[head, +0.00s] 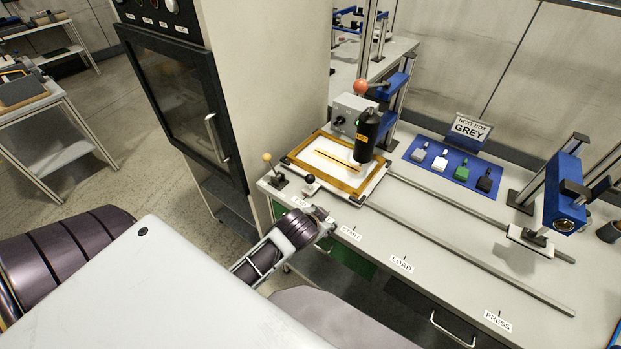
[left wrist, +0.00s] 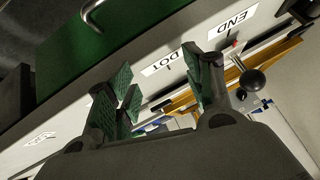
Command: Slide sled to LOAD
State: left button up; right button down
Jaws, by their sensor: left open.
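The sled (head: 372,180) is a white plate carrying a brown-and-gold frame, at the left end of the bench rails. It sits under a black cylindrical head (head: 367,136). A black ball knob (head: 310,179) stands near its front left side. A black knob also shows at right in the left wrist view (left wrist: 251,82). The LOAD label (head: 402,264) is on the bench's front edge, right of the sled. My left gripper (head: 325,226) is open and empty in front of the bench edge, by the labels; its green-padded fingers show in the wrist view (left wrist: 170,92). My right gripper is out of view.
Two rails (head: 470,237) run right towards a blue press (head: 564,195), with clear space along LOAD. A wooden-knobbed lever (head: 268,158) stands at the bench's left corner. A blue mat (head: 416,144) with several coloured blocks lies behind. A tall cabinet (head: 262,90) stands left.

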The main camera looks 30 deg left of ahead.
pick_arm(q)
jog(key=w+d+r+m+t+h, duration=0.25)
jog(key=w+r+t, duration=0.2)
jog(key=r, duration=0.35)
jog(key=w+d+r+m+t+h, duration=0.2)
jog(key=w+d+r+m+t, duration=0.15)
jog(key=w+r, duration=0.35)
jog(key=w+d+r+m+t+h, duration=0.2)
jog(key=w+r+m+t+h, duration=0.15)
jog(key=r, duration=0.45)
jog(key=s+d+r+m+g+h, duration=0.1)
jog(key=d+r+m+g+h, duration=0.1)
jog(key=d+m+g+h, duration=0.45)
jog(key=s+d+r+m+g+h, duration=0.1)
jog(key=d+r+m+g+h, duration=0.15)
jog(key=m, duration=0.75)
jog(key=s+a+f+m+g+y, duration=0.2)
jog(key=a+f+m+g+y, duration=0.3)
jog(key=a+f+m+g, duration=0.35)
jog(key=a+f+n+g+y, duration=0.2)
jog(key=a+y, duration=0.6)
jog(key=a, duration=1.4)
jog(key=shift+s+f+n+y, duration=0.15)
jog(key=shift+s+n+y, duration=0.2)
jog(key=shift+n+y, duration=0.1)
